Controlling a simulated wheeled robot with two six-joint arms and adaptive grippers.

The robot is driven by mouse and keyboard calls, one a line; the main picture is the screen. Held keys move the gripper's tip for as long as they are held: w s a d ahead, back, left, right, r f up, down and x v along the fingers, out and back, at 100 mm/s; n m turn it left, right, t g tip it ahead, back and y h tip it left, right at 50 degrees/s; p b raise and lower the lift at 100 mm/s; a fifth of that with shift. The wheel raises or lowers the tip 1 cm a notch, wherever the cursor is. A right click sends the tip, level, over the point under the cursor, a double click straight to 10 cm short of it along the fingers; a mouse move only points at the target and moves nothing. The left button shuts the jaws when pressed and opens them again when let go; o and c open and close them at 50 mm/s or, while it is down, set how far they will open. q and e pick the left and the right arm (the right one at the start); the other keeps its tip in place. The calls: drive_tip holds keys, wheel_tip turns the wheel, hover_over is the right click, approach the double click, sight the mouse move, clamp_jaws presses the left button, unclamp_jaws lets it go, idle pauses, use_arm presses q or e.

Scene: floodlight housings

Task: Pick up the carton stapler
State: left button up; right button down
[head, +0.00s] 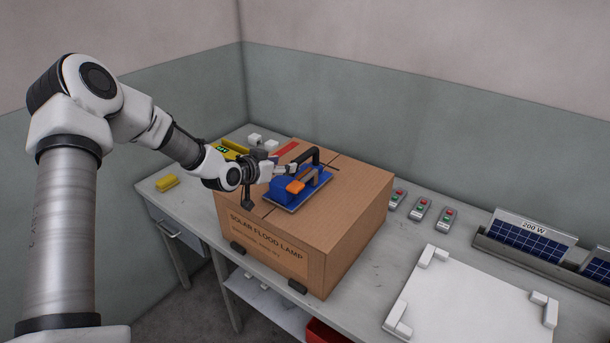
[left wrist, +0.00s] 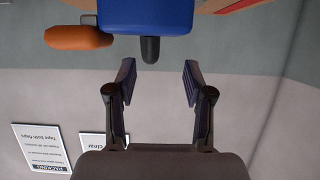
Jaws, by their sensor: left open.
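The carton stapler (head: 288,190) is blue with a black handle and an orange part. It rests on top of a closed cardboard box (head: 345,205) labelled "SOLAR FLOOD LAMP". My left gripper (head: 268,176) is beside the stapler's left end, over the box, and partly overlaps it in the head view. In the left wrist view, my left gripper (left wrist: 157,75) is open and empty between its fingers. The stapler's blue body (left wrist: 148,15) is beyond the fingertips, with its black end and orange part showing. My right gripper is not in view.
A yellow item (head: 167,183) and small white blocks (head: 254,139) lie on the grey bench. Right of the box are several small switch boxes (head: 420,209), a white plate with corner blocks (head: 470,300) and a rack of solar panels (head: 527,240). Walls close in behind.

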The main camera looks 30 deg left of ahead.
sight(297, 161)
use_arm(q)
drive_tip(key=shift+w+d+p, duration=0.3)
drive_tip(key=shift+w+d, duration=0.1)
drive_tip(key=shift+w, duration=0.2)
drive_tip(key=p+x, duration=0.1)
drive_tip(key=x, duration=0.3)
drive_tip(key=shift+w+d+f, duration=0.2)
drive_tip(key=shift+w, duration=0.1)
drive_tip(key=shift+w+f, duration=0.15)
drive_tip(key=shift+w, duration=0.1)
drive_tip(key=shift+s, duration=0.15)
drive_tip(key=shift+c, duration=0.4)
drive_tip(key=shift+s, duration=0.1)
clamp_jaws()
drive_tip(key=shift+r, duration=0.25)
